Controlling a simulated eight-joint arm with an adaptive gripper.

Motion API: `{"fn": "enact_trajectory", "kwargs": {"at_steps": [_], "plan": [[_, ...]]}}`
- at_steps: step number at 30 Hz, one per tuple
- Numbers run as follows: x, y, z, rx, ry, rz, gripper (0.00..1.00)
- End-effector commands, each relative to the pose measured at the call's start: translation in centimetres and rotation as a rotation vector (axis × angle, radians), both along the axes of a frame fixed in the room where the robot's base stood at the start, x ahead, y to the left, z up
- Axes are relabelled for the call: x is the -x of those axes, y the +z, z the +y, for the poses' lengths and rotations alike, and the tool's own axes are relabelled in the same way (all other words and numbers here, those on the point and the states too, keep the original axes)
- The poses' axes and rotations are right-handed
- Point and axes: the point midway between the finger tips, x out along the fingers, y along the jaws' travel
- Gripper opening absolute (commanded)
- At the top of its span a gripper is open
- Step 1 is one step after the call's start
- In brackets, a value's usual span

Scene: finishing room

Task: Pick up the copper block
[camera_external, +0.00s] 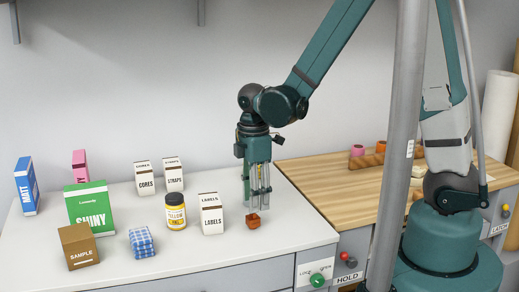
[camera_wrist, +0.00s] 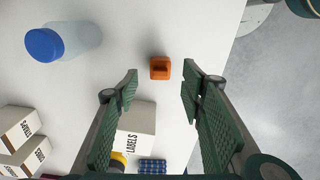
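The copper block (camera_external: 253,220) is a small orange-brown piece on the white counter, near its right side. In the wrist view, the copper block (camera_wrist: 160,68) lies in line with the gap between my fingertips, near their far ends. My gripper (camera_external: 258,205) points down just above the block in the external view. The wrist view shows my gripper (camera_wrist: 160,82) open, with its green padded fingers spread and nothing held. I cannot tell the exact height between the fingertips and the block.
A LABELS carton (camera_external: 211,214) and a yellow jar (camera_external: 176,212) stand left of the block. A blue-capped bottle (camera_wrist: 44,45) is at upper left in the wrist view. The counter edge lies right of the block, beside a wooden worktop (camera_external: 330,182).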

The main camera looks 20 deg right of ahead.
Motion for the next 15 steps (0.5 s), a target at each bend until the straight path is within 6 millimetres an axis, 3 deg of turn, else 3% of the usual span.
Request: {"fn": "enact_trajectory", "kwargs": {"at_steps": [8, 15], "plan": [[0.0, -0.6, 0.1, 0.000, 0.000, 0.000, 0.40], [0.0, -2.7, 0.3, 0.000, 0.000, 0.000, 0.40]]}}
